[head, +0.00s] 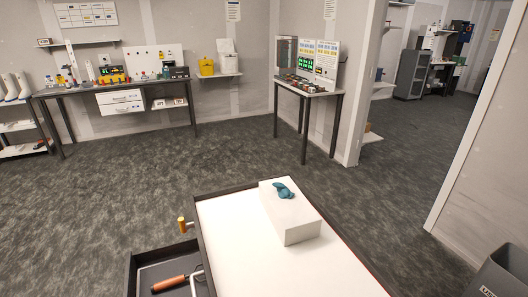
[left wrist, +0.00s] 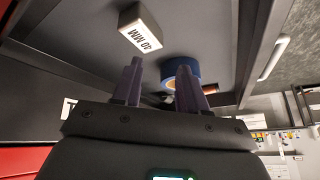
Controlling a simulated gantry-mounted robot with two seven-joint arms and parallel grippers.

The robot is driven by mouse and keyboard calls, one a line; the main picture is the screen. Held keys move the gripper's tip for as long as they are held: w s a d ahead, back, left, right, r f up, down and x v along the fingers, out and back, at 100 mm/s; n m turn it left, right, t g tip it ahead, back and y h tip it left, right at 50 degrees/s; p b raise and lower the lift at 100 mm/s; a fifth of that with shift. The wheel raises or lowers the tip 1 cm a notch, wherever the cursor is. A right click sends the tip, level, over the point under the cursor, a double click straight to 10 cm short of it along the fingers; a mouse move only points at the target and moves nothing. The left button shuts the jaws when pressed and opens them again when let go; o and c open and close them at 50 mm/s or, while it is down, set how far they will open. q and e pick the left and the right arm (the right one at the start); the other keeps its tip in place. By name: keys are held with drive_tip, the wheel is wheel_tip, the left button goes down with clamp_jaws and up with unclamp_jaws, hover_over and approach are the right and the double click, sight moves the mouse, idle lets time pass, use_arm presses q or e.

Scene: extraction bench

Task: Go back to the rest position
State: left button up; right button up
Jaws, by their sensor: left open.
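My left gripper (left wrist: 160,66) shows in the left wrist view. Its two purple fingers are apart, with nothing seen held between them. Beyond the fingertips are a white block (left wrist: 139,27) with black lettering and a blue tape roll (left wrist: 181,72), partly hidden by the right-hand finger. They appear to be in a grey tray or drawer (left wrist: 85,30). Neither gripper shows in the head view, and my right gripper is in no view.
In the head view, a white-topped bench (head: 235,240) holds a white box (head: 298,228) with a teal object (head: 283,190) on top. An open drawer (head: 150,275) at its left holds an orange-handled tool (head: 170,284). Floor (head: 130,185) beyond is clear up to the wall tables.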

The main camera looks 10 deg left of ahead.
use_arm(q)
drive_tip(key=s+d+r+g+p, duration=0.2)
drive_tip(key=s+d+r+g, duration=0.1)
drive_tip(key=s, duration=0.4)
use_arm(e)
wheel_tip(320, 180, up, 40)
drive_tip(key=p, duration=3.7)
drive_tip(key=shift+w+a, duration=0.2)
use_arm(q)
wheel_tip(320, 180, up, 37)
drive_tip(key=shift+w+a+h, duration=0.25)
drive_tip(key=shift+w+h, duration=0.05)
drive_tip(key=shift+w, duration=0.1)
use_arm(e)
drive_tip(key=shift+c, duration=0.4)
